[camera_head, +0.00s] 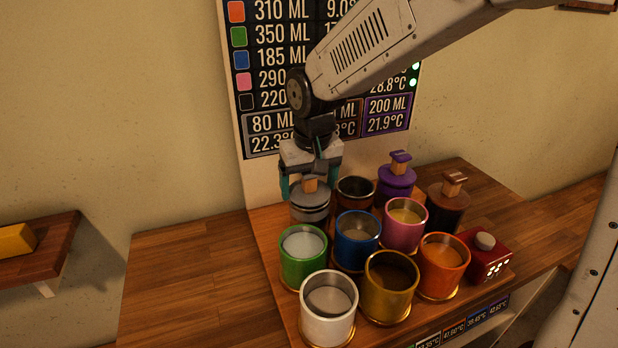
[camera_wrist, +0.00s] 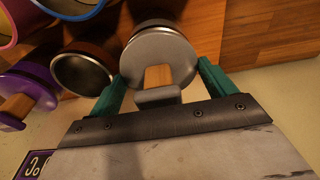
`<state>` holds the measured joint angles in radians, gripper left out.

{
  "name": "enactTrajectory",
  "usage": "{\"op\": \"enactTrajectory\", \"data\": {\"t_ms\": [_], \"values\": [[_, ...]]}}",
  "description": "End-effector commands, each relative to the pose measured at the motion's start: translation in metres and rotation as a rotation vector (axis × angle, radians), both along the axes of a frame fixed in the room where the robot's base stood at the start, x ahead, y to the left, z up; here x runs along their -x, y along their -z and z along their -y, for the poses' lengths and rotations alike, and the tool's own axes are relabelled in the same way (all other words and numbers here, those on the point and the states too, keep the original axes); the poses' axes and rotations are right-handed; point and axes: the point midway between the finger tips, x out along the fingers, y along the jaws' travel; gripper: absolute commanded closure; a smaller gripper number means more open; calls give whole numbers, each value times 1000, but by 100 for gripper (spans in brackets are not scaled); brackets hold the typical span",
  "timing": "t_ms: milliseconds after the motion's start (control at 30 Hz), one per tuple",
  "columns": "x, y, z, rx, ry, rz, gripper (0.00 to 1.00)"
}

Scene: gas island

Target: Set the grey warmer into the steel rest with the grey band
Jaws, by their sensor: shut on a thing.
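The grey warmer (camera_head: 309,197) has a round grey top with a wooden block on it. It stands at the back left of the group of cups in the head view and also shows in the wrist view (camera_wrist: 157,50). My gripper (camera_head: 311,184) is shut on it from above, with teal fingers on either side, as the wrist view also shows (camera_wrist: 164,82). A grey, steel-looking banded body shows directly below the warmer's top. I cannot tell whether this is the steel rest, or whether the warmer is seated in it.
A dark, steel-lined cup (camera_head: 356,190) is close on the right. Purple (camera_head: 397,181) and brown (camera_head: 447,208) knobbed pieces stand beyond it. Green (camera_head: 303,270), blue (camera_head: 357,250) and other coloured cups crowd the front. A board stands behind. Bare wooden counter (camera_head: 190,275) lies left.

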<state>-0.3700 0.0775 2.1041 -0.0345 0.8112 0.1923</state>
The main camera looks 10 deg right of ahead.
Motion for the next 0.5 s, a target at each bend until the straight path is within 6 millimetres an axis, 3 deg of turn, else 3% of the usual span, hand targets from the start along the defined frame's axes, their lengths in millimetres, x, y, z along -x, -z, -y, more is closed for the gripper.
{"op": "enactTrajectory", "data": {"t_ms": [300, 333, 367, 400, 500], "values": [[0, 9, 0, 0, 0, 0, 44], [0, 9, 0, 0, 0, 0, 14], [0, 9, 0, 0, 0, 0, 6], [0, 9, 0, 0, 0, 0, 0], [0, 9, 0, 0, 0, -1, 0]]}}
